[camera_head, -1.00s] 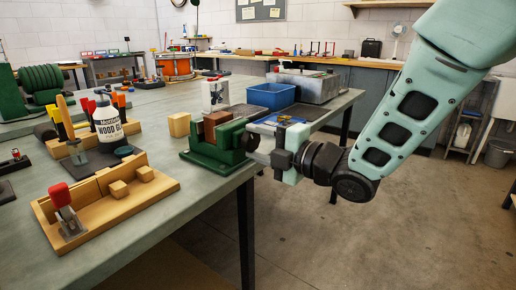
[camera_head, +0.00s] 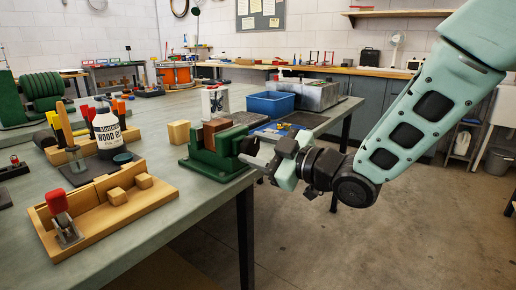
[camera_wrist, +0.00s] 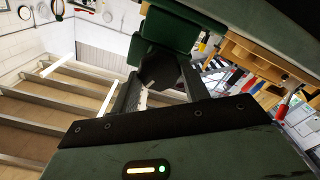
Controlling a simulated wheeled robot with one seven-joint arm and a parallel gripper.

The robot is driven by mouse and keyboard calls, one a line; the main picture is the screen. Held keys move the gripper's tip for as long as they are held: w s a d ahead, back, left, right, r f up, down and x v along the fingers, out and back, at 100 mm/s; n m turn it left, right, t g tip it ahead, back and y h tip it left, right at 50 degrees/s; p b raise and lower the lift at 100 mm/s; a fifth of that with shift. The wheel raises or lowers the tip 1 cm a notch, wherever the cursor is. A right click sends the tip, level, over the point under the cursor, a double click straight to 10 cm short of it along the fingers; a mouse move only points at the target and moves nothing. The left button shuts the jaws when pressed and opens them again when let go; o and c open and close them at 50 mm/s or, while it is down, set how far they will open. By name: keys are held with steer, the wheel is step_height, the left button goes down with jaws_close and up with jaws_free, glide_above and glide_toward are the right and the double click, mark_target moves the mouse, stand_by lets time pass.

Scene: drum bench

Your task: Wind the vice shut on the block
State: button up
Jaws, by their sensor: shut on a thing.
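The green vice (camera_head: 203,165) stands at the near right edge of the bench. A brown block (camera_head: 216,133) sits upright between its jaws; whether both jaws touch it I cannot tell. The dark round handle (camera_head: 248,146) is on the vice's right end, beyond the bench edge. My gripper (camera_head: 259,155) is shut on this handle and tilted. In the wrist view the dark handle (camera_wrist: 160,70) lies between my two fingers, with the green vice (camera_wrist: 172,27) behind it. My fingers hide part of the handle.
A pale wood block (camera_head: 179,133) stands left of the vice. A wooden tray (camera_head: 95,212) with small blocks and a red-handled clamp lies at the front left. A glue bottle (camera_head: 107,132) is behind it. A blue bin (camera_head: 270,104) stands behind the vice. The floor right of the bench is open.

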steer(key=m+p, duration=0.1)
steer(key=m, duration=0.2)
steer(key=shift+d+m, duration=0.15)
steer(key=shift+m, duration=0.25)
steer(key=shift+f+m+p, duration=0.15)
steer(key=shift+m+p, duration=0.55)
steer(key=shift+m, duration=1.1)
steer(key=o, duration=1)
